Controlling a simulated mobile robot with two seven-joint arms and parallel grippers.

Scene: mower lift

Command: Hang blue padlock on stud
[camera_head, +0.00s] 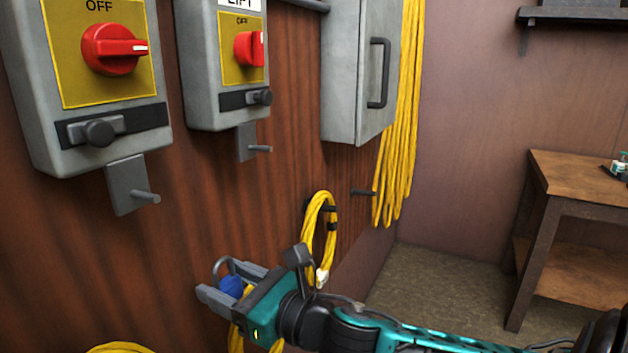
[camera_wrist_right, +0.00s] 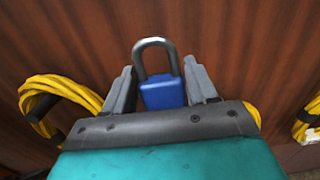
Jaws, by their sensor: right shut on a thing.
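The blue padlock (camera_head: 231,287) has a grey shackle that points up. My right gripper (camera_head: 226,281) is shut on its blue body, in front of the wooden wall and below the switch boxes. The right wrist view shows the padlock (camera_wrist_right: 163,94) between both fingers, its shackle free above them. A grey stud (camera_head: 147,197) sticks out of a plate under the left switch box. A second stud (camera_head: 260,149) sits under the LIFT box. Both are above the gripper, apart from the padlock. My left gripper is not in view.
The left switch box (camera_head: 24,100) and LIFT box (camera_head: 200,60) have red knobs. A grey cabinet (camera_head: 345,70), hanging yellow cable (camera_head: 400,130) and a coiled yellow cable (camera_head: 312,235) are on the wall. A wooden table (camera_head: 570,180) stands right. The wall between studs and gripper is clear.

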